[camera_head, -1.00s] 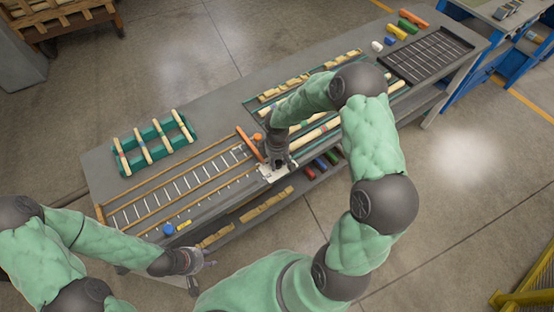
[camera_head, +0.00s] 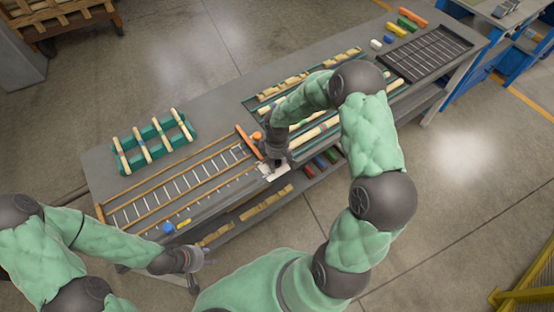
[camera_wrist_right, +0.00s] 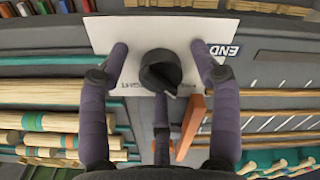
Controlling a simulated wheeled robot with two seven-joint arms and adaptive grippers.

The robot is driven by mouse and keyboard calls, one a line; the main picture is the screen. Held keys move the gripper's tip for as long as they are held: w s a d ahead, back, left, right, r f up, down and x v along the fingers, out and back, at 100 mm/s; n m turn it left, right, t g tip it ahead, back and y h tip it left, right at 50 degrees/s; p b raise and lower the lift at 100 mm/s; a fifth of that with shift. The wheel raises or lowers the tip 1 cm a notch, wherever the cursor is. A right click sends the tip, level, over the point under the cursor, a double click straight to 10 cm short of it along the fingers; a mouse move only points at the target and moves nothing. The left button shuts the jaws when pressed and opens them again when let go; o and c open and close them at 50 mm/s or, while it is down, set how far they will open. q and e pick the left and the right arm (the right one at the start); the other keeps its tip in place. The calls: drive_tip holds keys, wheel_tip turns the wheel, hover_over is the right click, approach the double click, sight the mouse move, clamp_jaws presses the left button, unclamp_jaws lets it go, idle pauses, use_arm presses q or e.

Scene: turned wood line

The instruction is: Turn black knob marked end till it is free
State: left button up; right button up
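The black knob (camera_wrist_right: 160,71) sits on a white plate (camera_wrist_right: 112,36) with the marking END on its right part, in the right wrist view. The plate (camera_head: 273,173) also shows at the front of the bench in the head view, where my right gripper hides the knob. My right gripper (camera_wrist_right: 160,55) is open. Two of its fingers stand on either side of the knob with gaps, and a third finger is below it. My left gripper (camera_head: 203,260) is low at the front left, away from the plate; its fingers are too small to read.
An orange bar (camera_head: 249,142) lies close to my right gripper. A slotted rack (camera_head: 184,184) is left of it, with a blue piece (camera_head: 168,228) at its front. A green holder (camera_head: 164,128) bears turned wood pieces. A dark grid tray (camera_head: 428,54) is at the right.

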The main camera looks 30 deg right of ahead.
drive_tip(key=shift+w+r, duration=0.1)
drive_tip(key=shift+w, duration=0.05)
drive_tip(key=shift+r, duration=0.25)
wheel_tip(320, 180, up, 11)
drive_tip(key=shift+r, duration=0.15)
idle(0.6)
